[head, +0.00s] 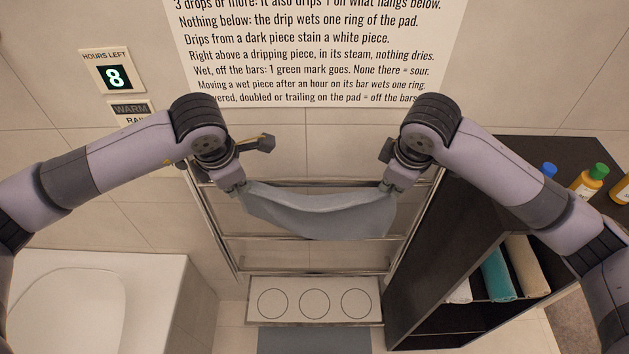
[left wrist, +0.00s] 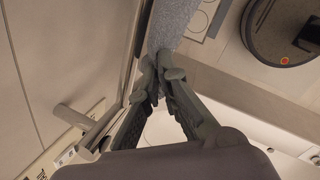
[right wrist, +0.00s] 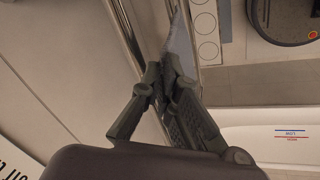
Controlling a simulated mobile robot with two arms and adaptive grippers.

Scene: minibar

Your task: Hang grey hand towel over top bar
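The grey hand towel (head: 318,214) hangs slack between my two grippers in the head view, in front of the wall rack. My left gripper (head: 240,188) is shut on its left corner; in the left wrist view the towel (left wrist: 172,25) runs out from the closed fingertips (left wrist: 155,68). My right gripper (head: 390,186) is shut on its right corner, and the towel (right wrist: 180,45) shows beyond the fingers in the right wrist view. The top bar (head: 315,182) of the rack runs behind the towel's upper edge. Whether the towel touches the bar I cannot tell.
Lower bars (head: 350,237) cross the rack below. A white pad with three rings (head: 314,281) lies beneath it. A dark shelf unit (head: 450,270) with rolled towels and bottles stands right.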

